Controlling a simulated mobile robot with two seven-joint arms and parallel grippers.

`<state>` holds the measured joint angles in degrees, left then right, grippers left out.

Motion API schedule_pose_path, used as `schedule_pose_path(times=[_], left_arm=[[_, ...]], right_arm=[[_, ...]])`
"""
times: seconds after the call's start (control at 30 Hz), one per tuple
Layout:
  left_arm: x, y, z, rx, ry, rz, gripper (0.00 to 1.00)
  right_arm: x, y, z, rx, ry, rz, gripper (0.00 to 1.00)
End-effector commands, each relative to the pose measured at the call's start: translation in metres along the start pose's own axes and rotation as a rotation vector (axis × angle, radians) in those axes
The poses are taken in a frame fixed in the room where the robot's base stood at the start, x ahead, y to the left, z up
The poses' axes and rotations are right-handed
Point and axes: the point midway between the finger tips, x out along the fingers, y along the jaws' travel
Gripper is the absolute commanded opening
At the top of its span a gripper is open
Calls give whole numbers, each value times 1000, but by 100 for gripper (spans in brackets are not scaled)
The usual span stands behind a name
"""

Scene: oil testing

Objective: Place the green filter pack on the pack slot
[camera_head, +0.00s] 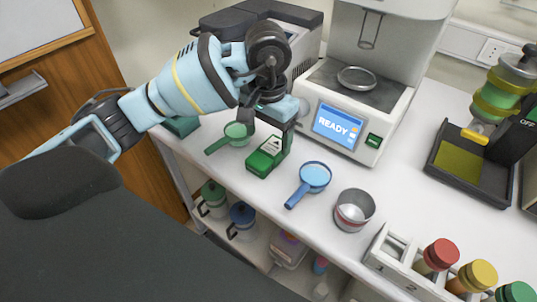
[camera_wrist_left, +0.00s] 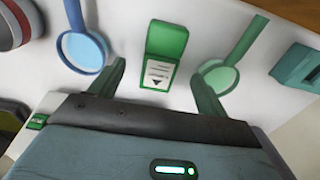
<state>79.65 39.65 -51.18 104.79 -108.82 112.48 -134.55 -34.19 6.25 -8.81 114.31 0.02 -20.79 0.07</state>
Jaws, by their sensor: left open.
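The green filter pack (camera_head: 267,154), a green block with a white label and arrow, lies on the white counter in front of the machine. It also shows in the left wrist view (camera_wrist_left: 167,38). My left gripper (camera_head: 268,127) is open, just above and behind the pack. In the left wrist view its two fingers (camera_wrist_left: 158,76) are spread to either side of the labelled end, with nothing held. I cannot tell whether they touch the pack. I cannot pick out the pack slot for sure. My right gripper is not in view.
A green strainer (camera_head: 236,131) and a blue strainer (camera_head: 315,175) lie on either side of the pack. A metal cup (camera_head: 354,212), a white rack (camera_head: 402,259) and a black stand (camera_head: 475,178) are to the right. The machine's screen (camera_head: 338,124) reads READY.

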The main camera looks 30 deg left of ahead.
Motion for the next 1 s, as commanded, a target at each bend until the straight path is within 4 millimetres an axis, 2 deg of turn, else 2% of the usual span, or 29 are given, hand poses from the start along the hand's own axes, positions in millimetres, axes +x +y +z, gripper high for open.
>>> schedule_pose_path(times=[0.1,0.3,0.7,0.97,1.0], left_arm=[[9,0,0,0,0,0,76],[15,-1,0,-1,-1,0,76],[59,-3,0,0,1,0,76],[62,-3,0,-1,2,0,76],[62,-3,0,-1,2,0,72]], right_arm=[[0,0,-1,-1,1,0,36],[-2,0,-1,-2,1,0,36],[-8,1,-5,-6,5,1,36],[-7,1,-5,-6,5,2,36],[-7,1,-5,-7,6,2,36]])
